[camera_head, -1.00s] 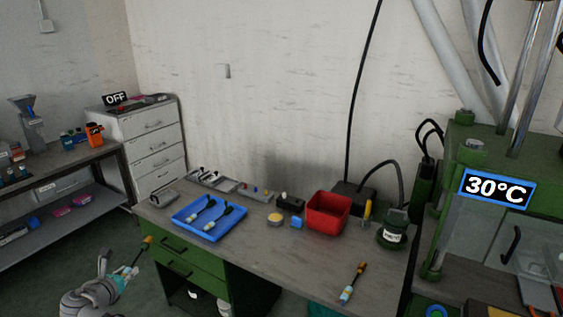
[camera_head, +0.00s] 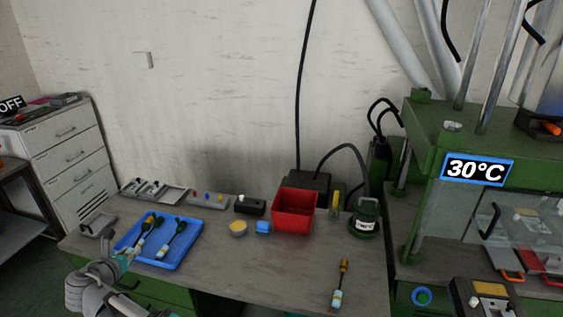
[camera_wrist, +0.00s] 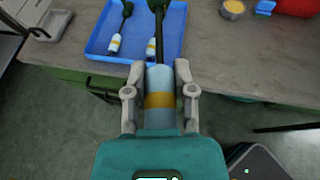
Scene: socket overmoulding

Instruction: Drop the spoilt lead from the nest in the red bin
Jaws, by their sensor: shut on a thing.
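My gripper (camera_head: 124,259) is shut on a lead, at the lower left of the head view. In the wrist view the held lead (camera_wrist: 160,88) has a pale blue body with a yellow band and a dark stem pointing away from my gripper (camera_wrist: 160,90). Its far end overlaps the blue tray in the picture; I cannot tell its height above the tray. The red bin (camera_head: 294,213) stands at the back of the bench, well to the right of my gripper. Its corner shows in the wrist view (camera_wrist: 297,7). The inside floor of the bin is hidden.
The blue tray (camera_head: 187,256) holds two similar leads. Another lead (camera_head: 338,285) with an orange tip lies on the bench (camera_head: 255,278) at the front right. A yellow tub (camera_head: 238,229), a blue block (camera_head: 263,227) and a dark pot (camera_head: 366,220) flank the bin. A green press stands right.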

